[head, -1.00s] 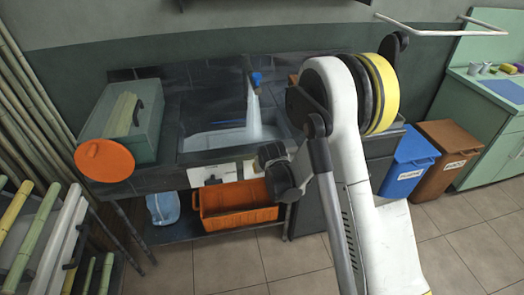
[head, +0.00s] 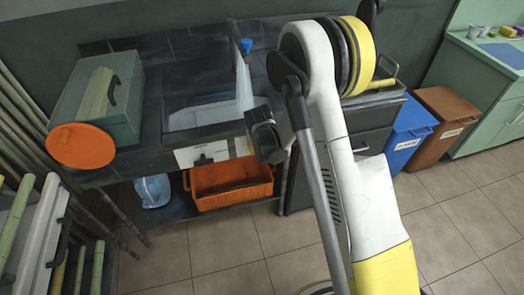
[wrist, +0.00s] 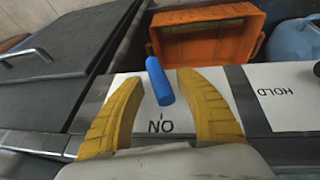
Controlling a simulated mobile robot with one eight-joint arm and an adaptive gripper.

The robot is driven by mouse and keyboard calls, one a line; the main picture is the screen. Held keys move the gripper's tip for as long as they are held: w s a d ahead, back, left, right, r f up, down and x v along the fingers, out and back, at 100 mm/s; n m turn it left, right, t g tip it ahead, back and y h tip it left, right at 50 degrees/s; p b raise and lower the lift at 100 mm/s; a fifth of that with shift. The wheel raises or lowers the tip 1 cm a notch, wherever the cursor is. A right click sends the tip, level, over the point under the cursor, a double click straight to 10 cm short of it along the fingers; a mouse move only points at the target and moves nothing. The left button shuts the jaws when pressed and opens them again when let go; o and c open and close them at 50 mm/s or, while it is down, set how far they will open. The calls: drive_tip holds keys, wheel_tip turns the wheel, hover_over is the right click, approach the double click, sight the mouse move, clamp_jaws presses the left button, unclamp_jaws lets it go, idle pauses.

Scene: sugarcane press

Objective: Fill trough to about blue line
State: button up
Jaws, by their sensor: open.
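The trough (head: 178,117) is a dark basin set into the counter, with pale water in it. A pale stream (head: 243,88) falls into it from a blue-tipped spout (head: 246,46). In the wrist view a blue lever (wrist: 159,82) stands over a white label (wrist: 125,95) reading ON. My gripper (wrist: 163,80) is open, its yellow fingers on either side of the lever with gaps showing. The label panel (head: 205,153) also shows on the counter front.
An orange crate (head: 232,187) and a blue jug (head: 153,190) sit on the shelf below. A green box (head: 125,110) and an orange disc (head: 80,146) are at the counter's left. A HOLD label (wrist: 288,92) lies right of the lever.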

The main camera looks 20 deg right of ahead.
drive_tip(key=shift+w+f, duration=0.1)
drive_tip(key=shift+c, duration=0.5)
clamp_jaws()
drive_tip(key=shift+h, duration=0.5)
idle(0.3)
drive_tip(key=n+h, duration=0.1)
drive_tip(key=h, duration=0.3)
drive_tip(key=shift+h, duration=0.4)
drive_tip(key=shift+n+t+h, duration=0.4)
drive_tip(key=shift+n+h, duration=0.2)
drive_tip(key=shift+h, duration=2.2)
idle(0.3)
drive_tip(key=shift+o, duration=0.5)
unclamp_jaws()
drive_tip(key=shift+n, duration=0.3)
